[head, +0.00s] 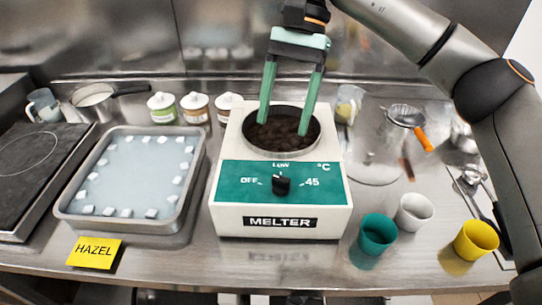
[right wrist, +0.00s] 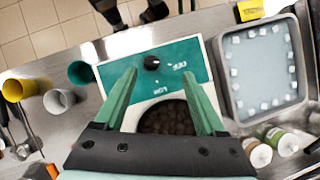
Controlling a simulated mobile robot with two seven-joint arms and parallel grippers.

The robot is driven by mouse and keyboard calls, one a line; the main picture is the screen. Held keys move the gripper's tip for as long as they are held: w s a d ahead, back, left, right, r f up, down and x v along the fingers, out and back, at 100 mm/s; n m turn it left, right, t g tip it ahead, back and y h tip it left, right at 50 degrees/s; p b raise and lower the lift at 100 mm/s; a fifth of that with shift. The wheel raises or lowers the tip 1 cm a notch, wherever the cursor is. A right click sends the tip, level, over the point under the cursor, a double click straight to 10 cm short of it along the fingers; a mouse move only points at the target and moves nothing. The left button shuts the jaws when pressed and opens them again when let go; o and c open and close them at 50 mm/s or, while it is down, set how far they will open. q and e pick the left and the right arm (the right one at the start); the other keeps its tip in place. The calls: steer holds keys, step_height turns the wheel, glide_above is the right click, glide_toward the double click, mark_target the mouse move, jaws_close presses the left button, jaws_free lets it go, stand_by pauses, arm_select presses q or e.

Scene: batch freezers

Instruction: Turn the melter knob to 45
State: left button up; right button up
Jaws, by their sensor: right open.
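The white melter (head: 228,205) stands mid-counter with a green front panel marked OFF, LOW and 45 °C. Its black knob (head: 281,184) sits below the LOW mark; its pointer seems to face up toward LOW, but it is small. The melter's pot (head: 283,140) holds dark brown pieces. My right gripper (head: 284,127) is open, pointing down with its green fingers over the pot, behind the knob. In the right wrist view, the knob (right wrist: 151,62) shows just past the spread fingertips (right wrist: 158,73), with nothing between them. My left gripper is not in view.
A metal tray (head: 63,208) of white cubes stands left of the melter, with a yellow HAZEL card (head: 94,252) in front. Green (head: 376,233), white (head: 414,212) and yellow (head: 475,240) cups stand right. Lidded jars (head: 195,108) stand behind. The counter before the melter is clear.

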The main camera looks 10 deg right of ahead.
steer(key=d+r, duration=0.1)
steer(key=d, duration=0.1)
steer(key=b, duration=0.3)
glide_above(281, 178)
steer(key=w+d, duration=0.2)
steer(key=shift+h, duration=0.4)
steer(key=f, duration=0.6)
steer(key=shift+a+f, duration=0.2)
steer(key=x, duration=0.3)
steer(key=shift+f, duration=0.25)
steer(key=shift+x, duration=0.8)
steer(key=shift+a, duration=0.1)
steer(key=c, duration=0.6)
jaws_close()
